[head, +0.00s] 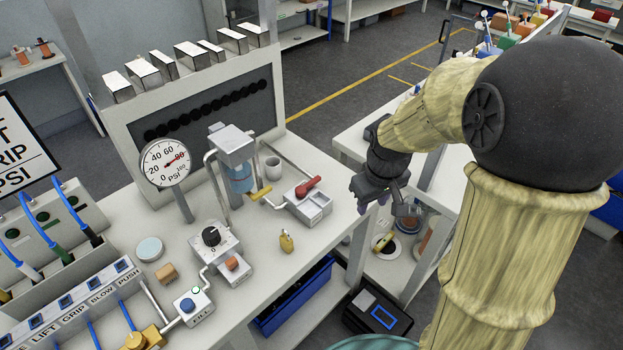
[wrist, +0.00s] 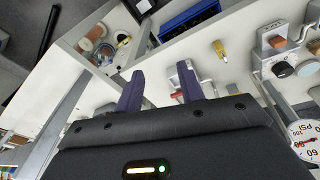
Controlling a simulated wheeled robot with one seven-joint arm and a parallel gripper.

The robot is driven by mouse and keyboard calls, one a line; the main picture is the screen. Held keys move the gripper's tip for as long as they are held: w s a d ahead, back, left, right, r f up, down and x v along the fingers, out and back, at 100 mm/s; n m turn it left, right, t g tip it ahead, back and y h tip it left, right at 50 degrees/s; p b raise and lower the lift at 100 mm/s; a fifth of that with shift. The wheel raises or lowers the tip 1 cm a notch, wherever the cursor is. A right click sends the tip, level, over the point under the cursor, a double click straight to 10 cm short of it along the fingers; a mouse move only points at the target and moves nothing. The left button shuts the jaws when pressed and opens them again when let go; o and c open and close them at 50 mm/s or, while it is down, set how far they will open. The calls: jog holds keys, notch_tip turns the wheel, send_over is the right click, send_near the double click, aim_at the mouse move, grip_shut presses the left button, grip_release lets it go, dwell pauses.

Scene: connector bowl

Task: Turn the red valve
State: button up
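The red valve (head: 308,186) is a red lever handle on a small white block, on the white bench right of the clear cylinder. My gripper (head: 380,207) is in the air to the right of the valve, near the bench's right edge, and apart from it. In the wrist view, my gripper (wrist: 160,88) has two dark purple fingers spread apart with nothing between them. A bit of red and white shows by the right finger there, mostly hidden, likely the valve.
A pressure gauge (head: 166,163), a black dial (head: 211,236), a small yellow object (head: 287,241) and a white cup (head: 273,167) are on the bench. A second white table stands behind my gripper. A blue bin (head: 294,297) is below the bench.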

jog(key=w+a+n+g, duration=0.1)
jog(key=w+a+n, duration=0.2)
jog(key=w+n, duration=0.35)
jog(key=w+a+n, duration=0.3)
jog(key=w+n, duration=0.1)
jog(key=w, duration=0.6)
jog(key=n+g, duration=0.1)
jog(key=n, duration=1)
send_over(312, 181)
jog(key=shift+f, duration=1.35)
notch_tip(312, 181, down, 17)
jog(key=p, duration=0.3)
jog(key=shift+f, duration=0.2)
jog(key=shift+c, duration=0.2)
grip_shut()
